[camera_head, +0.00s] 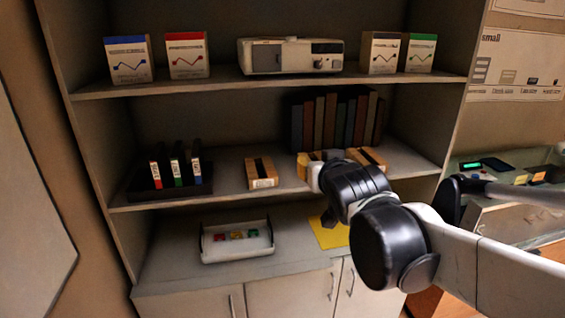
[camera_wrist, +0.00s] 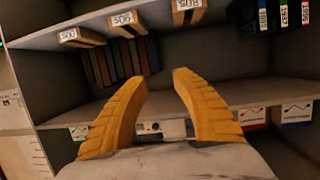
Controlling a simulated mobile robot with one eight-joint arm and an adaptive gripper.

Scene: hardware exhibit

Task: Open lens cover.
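A pale box-shaped device (camera_head: 290,57) stands on the top shelf. It has a grey panel (camera_head: 266,57) on its left front and a small dark round part (camera_head: 318,64) on its right front. I cannot tell which part is the lens cover. In the wrist view, which is upside down, part of the device (camera_wrist: 172,129) shows between the yellow fingers of my gripper (camera_wrist: 161,77). The fingers are spread apart with nothing between their tips. In the head view my own arm hides most of the gripper, in front of the middle shelf.
Cartons with red (camera_head: 187,55), blue (camera_head: 127,59) and green (camera_head: 420,53) marks flank the device. The middle shelf holds a rack of binders (camera_head: 176,172), labelled boxes (camera_head: 262,172) and dark books (camera_head: 335,121). A white tray (camera_head: 237,253) and yellow sheet (camera_head: 329,233) lie below.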

